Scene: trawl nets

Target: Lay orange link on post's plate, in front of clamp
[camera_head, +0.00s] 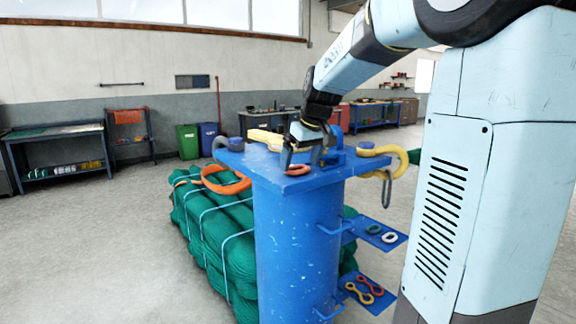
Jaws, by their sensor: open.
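The blue post (298,250) stands in the middle, with a flat blue plate (262,172) on top. A small orange-red link (297,170) lies flat on the plate near its front edge. My gripper (302,158) is open, pointing down just above and behind this link, with its fingers apart from each other; I cannot tell whether a finger touches the link. A blue fitting (335,153), possibly the clamp, is on the plate behind and right of my gripper, partly hidden by it.
A yellow hook (388,158) with a hanging grey link is at the plate's right, a grey shackle (222,146) at its left. A big orange ring (226,182) lies over green nets (205,225). Two side shelves (385,222) (383,302) hold small links.

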